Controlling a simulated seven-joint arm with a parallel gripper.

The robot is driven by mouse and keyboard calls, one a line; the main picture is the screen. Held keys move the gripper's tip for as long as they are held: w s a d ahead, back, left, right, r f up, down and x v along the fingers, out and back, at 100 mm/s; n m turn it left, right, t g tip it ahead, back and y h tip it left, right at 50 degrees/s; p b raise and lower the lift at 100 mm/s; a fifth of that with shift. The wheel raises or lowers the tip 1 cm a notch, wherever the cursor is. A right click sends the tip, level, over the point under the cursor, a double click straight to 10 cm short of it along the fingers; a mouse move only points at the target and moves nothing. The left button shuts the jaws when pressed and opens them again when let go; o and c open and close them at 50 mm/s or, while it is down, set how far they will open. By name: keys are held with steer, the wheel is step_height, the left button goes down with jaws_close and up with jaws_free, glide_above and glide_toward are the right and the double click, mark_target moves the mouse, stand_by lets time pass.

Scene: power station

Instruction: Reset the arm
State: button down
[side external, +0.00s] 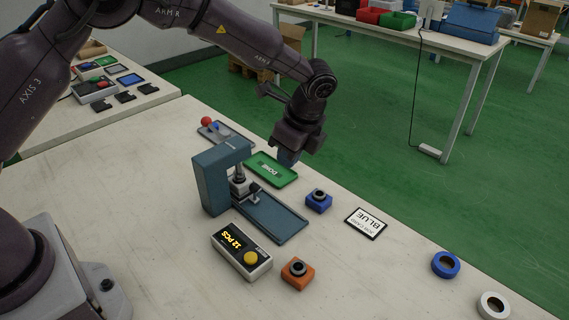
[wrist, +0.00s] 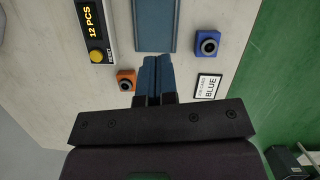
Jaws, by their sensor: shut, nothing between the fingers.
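My gripper (side external: 287,158) hangs above the table near the green "DONE" tray in the side view. In the wrist view its two blue fingers (wrist: 157,72) are pressed together with nothing between them. A blue-grey press (side external: 208,183) with a flat bed (side external: 276,222) stands below and left of it. A blue block with a dark ring (side external: 318,202) sits right of the press bed, and an orange block with a dark ring (side external: 297,274) sits in front. A "BLUE" job card (side external: 366,223) lies right of the blue block.
A counter box (side external: 241,252) reads "12 PCS" and has a yellow button. The green tray (side external: 284,177) and a grey plate with a red-knobbed lever (side external: 207,128) lie behind the press. Blue (side external: 446,264) and white (side external: 494,305) rings lie near the right edge.

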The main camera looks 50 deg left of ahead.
stand_by(0.3)
steer(key=s+a+r+n+t+h, duration=0.1)
steer(key=s+a+r+n+t, duration=0.2)
steer(key=s+r+n, duration=0.5)
steer(key=s+a+r+n+t+h, duration=0.2)
steer(key=s+a+r+n, duration=0.3)
steer(key=s+r, duration=0.6)
steer(key=s+n+t, duration=0.1)
steer(key=s+n, duration=0.1)
steer(key=s, duration=0.6)
steer(key=shift+s+a+n, duration=0.15)
steer(key=shift+a+n, duration=0.05)
steer(key=shift+n, duration=0.2)
